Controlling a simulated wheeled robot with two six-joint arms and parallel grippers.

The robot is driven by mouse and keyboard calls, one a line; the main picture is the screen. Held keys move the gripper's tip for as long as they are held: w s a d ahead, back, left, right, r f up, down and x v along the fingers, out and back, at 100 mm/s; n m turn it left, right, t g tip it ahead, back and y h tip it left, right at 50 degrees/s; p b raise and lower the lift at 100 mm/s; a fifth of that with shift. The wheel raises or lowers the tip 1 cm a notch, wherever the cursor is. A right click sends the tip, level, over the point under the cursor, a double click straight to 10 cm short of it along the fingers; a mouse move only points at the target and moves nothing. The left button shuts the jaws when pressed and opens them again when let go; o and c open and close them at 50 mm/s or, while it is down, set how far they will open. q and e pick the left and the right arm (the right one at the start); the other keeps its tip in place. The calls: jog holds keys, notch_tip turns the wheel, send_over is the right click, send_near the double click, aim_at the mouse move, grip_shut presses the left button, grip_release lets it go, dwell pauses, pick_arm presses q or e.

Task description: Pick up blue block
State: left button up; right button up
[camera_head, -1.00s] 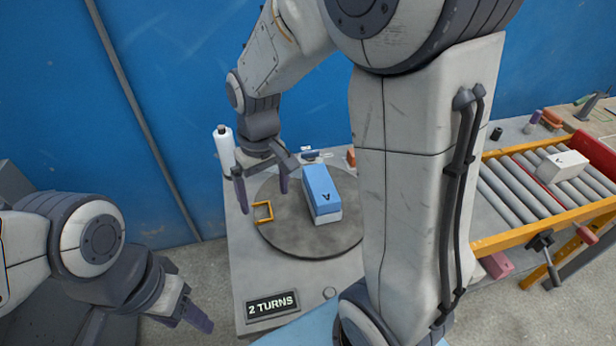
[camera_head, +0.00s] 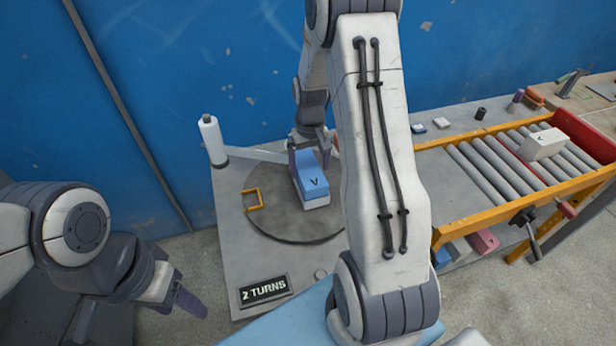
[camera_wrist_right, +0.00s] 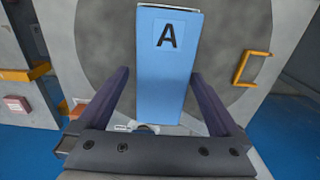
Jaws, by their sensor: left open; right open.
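The blue block (camera_head: 311,184), marked with a black letter A, lies on top of a white block (camera_head: 317,204) on the round grey turntable (camera_head: 290,232). In the right wrist view the blue block (camera_wrist_right: 168,65) extends between the two open fingers. My right gripper (camera_head: 308,160) is open at the far end of the block, with a finger on either side; a gap shows beside each finger in the wrist view (camera_wrist_right: 160,98). My left gripper (camera_head: 192,300) is open and empty at the lower left, away from the table.
A yellow bracket (camera_head: 254,199) sits on the turntable left of the blocks. A white bottle-like cylinder (camera_head: 212,140) stands at the back left corner. A "2 TURNS" sign (camera_head: 264,289) lies in front. A roller conveyor (camera_head: 500,170) with a white block (camera_head: 543,144) is at right.

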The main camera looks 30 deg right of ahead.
notch_tip(320, 180, down, 4)
jog(key=shift+w+a+f+p, duration=0.15)
jog(key=shift+f+p, duration=0.05)
jog(key=shift+p, duration=0.15)
grip_shut()
jog(key=shift+r, duration=0.1)
